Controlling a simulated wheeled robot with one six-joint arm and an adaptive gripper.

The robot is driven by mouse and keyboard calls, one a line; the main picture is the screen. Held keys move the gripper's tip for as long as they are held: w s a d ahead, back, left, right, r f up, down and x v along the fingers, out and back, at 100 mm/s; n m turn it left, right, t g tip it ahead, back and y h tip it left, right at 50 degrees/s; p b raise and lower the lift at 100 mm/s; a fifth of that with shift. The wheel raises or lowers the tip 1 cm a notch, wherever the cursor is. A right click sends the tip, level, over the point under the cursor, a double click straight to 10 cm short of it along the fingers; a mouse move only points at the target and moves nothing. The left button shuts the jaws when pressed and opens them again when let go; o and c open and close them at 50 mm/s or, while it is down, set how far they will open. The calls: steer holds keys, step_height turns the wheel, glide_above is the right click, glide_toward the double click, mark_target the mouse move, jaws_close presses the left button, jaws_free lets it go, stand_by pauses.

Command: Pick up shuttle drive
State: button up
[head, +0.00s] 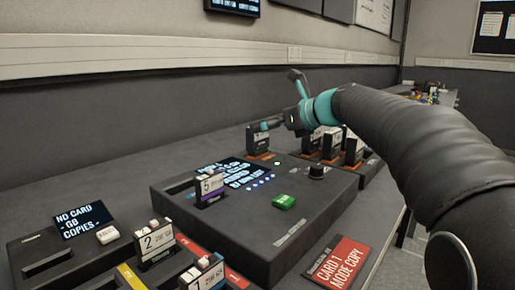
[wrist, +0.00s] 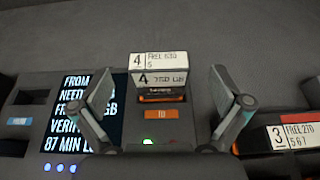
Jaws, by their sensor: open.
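A dark drive with a white label marked 4 and 750 GB (wrist: 160,78) stands upright at an orange-labelled slot marked TO. No visible label says shuttle, so I cannot tell for certain which drive that is. My gripper (wrist: 162,95) is open, with one finger on each side of this drive and a gap to each. In the head view, my gripper (head: 283,103) is above and beside a drive at the console's far edge (head: 258,138), which appears to be the same one. The gripper's far side is partly hidden.
A dark console (head: 250,225) has a screen, a green button (head: 284,202) and a drive marked 5 (head: 210,186). Drives marked 2 (head: 157,241) and 1 (head: 205,273) stand in front. Several drives (head: 330,143) stand at right, near my arm. A red card (head: 340,262) lies in front.

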steer(key=x, duration=0.3)
steer(key=shift+w+a+f, duration=0.15)
steer(key=shift+a+f, duration=0.05)
steer(key=shift+a, duration=0.15)
steer(key=shift+c, duration=0.2)
steer(key=c, duration=1.8)
steer(key=shift+r, duration=0.1)
